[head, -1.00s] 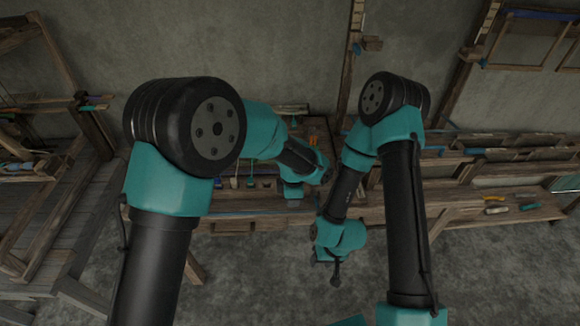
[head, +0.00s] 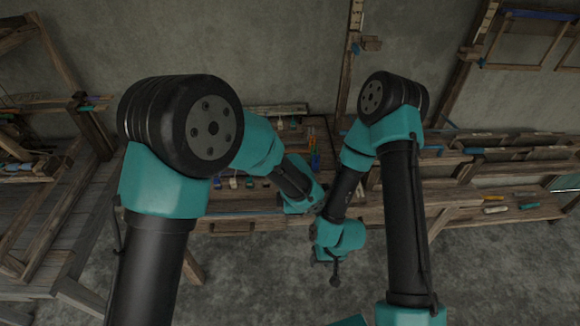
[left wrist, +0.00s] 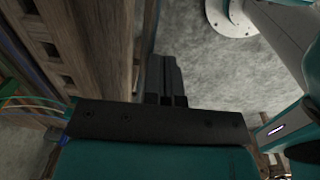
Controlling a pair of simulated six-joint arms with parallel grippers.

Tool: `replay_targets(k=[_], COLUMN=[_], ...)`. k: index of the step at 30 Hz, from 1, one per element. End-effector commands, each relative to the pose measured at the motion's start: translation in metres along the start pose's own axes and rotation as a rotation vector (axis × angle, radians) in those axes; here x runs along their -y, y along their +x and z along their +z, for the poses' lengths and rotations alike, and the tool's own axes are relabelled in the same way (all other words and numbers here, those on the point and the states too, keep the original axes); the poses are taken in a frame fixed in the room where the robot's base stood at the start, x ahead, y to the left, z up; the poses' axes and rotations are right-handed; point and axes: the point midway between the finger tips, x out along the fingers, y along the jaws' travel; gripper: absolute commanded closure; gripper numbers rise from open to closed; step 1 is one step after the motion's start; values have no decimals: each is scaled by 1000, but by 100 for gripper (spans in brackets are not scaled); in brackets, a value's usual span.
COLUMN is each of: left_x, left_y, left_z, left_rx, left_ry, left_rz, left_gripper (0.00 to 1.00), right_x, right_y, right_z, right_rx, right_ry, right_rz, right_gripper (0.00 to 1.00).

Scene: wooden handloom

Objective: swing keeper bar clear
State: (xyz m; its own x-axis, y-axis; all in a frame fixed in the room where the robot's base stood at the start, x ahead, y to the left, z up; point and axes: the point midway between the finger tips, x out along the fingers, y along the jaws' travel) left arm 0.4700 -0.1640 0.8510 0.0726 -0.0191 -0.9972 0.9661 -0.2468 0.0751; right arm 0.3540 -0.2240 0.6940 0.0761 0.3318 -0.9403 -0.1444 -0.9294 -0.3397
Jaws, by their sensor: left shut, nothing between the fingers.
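I cannot pick out the keeper bar for certain in either view. In the left wrist view, my left gripper (left wrist: 166,82) is shut and empty, its dark fingers over the grey floor. A wooden beam with square holes (left wrist: 62,48) and a wooden plank (left wrist: 112,45) run along the left of the fingers, apart from them in the picture. In the head view, my left wrist is at the front of the wooden bench (head: 235,227) and hides its own fingers. My right gripper (head: 335,279) hangs low in front of the bench, too small to read.
Small tools and pieces (head: 250,183) lie on the bench left of my left wrist. A wooden frame (head: 60,190) stands at the far left. Hand tools (head: 497,209) lie on the right-hand bench. My two forearms are close together.

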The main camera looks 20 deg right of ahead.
Motion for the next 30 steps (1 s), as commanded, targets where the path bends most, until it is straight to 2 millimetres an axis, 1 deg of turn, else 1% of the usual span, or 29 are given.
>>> replay_targets(k=[13, 17, 20, 23, 30], left_x=[0, 0, -1, -1, -1], left_y=[0, -3, -11, -24, -68], left_z=[0, 0, -1, -2, -4], left_rx=[0, 0, -1, 1, 1], left_ry=[0, -1, -2, -4, -10], left_rz=[2, 3, 5, 6, 6], left_gripper=[100, 100, 100, 100, 100], right_x=[0, 0, 0, 0, 0], right_y=[0, 0, 0, 0, 0], right_z=[0, 0, 0, 0, 0], right_rx=[0, 0, 0, 0, 0], right_ry=[0, 0, 0, 0, 0], right_rz=[0, 0, 0, 0, 0], right_gripper=[57, 57, 57, 57, 57])
